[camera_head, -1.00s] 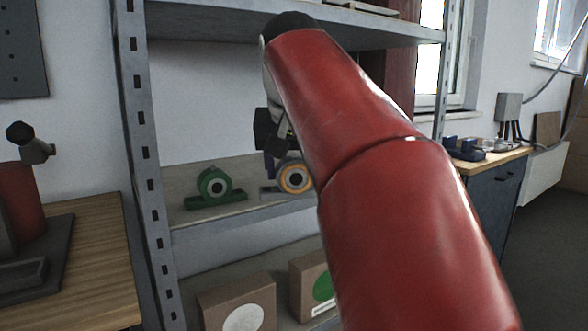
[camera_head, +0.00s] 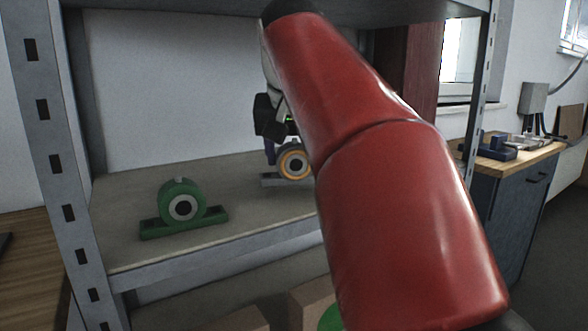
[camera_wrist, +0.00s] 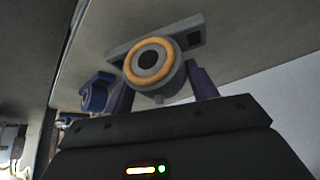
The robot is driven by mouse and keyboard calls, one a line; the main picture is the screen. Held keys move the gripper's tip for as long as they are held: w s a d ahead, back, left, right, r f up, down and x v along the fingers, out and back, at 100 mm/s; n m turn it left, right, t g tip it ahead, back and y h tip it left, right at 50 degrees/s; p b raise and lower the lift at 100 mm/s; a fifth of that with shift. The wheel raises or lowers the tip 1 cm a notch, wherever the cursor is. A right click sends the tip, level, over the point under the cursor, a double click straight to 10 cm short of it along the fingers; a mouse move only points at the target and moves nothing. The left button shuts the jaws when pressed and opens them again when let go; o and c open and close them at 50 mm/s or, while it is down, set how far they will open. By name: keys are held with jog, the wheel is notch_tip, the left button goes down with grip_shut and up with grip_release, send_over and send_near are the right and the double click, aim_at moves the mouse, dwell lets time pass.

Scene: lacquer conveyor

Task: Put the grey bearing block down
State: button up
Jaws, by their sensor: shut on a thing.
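The grey bearing block (camera_head: 271,180), with an orange ring around its dark bore, is upright over the shelf board (camera_head: 120,232) of the metal rack. My gripper (camera_head: 276,152) is shut on its round housing from above and behind. In the wrist view the block (camera_wrist: 183,50) sits between the two purple fingers of my gripper (camera_wrist: 160,88). Its base lies close to the shelf surface; I cannot tell whether it touches. My red arm hides the right part of the block in the head view.
A green bearing block (camera_head: 182,206) stands on the same shelf to the left, with clear board between. A blue bearing block (camera_wrist: 97,94) shows at the left in the wrist view. Rack posts (camera_head: 60,150) and an upper shelf (camera_head: 180,5) border the space. Cardboard boxes (camera_head: 290,308) stand below.

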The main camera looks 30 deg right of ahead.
jog(key=shift+f+b, duration=0.85)
jog(key=shift+f, duration=0.25)
jog(key=shift+f, duration=0.2)
jog(key=o, duration=1.2)
jog(key=shift+c, duration=0.2)
jog(key=shift+s+r, duration=0.1)
jog(key=shift+r, duration=0.4)
jog(key=p+v, duration=0.4)
jog(key=v, duration=0.7)
jog(key=shift+s+a+r, duration=0.1)
jog(key=shift+a, duration=0.1)
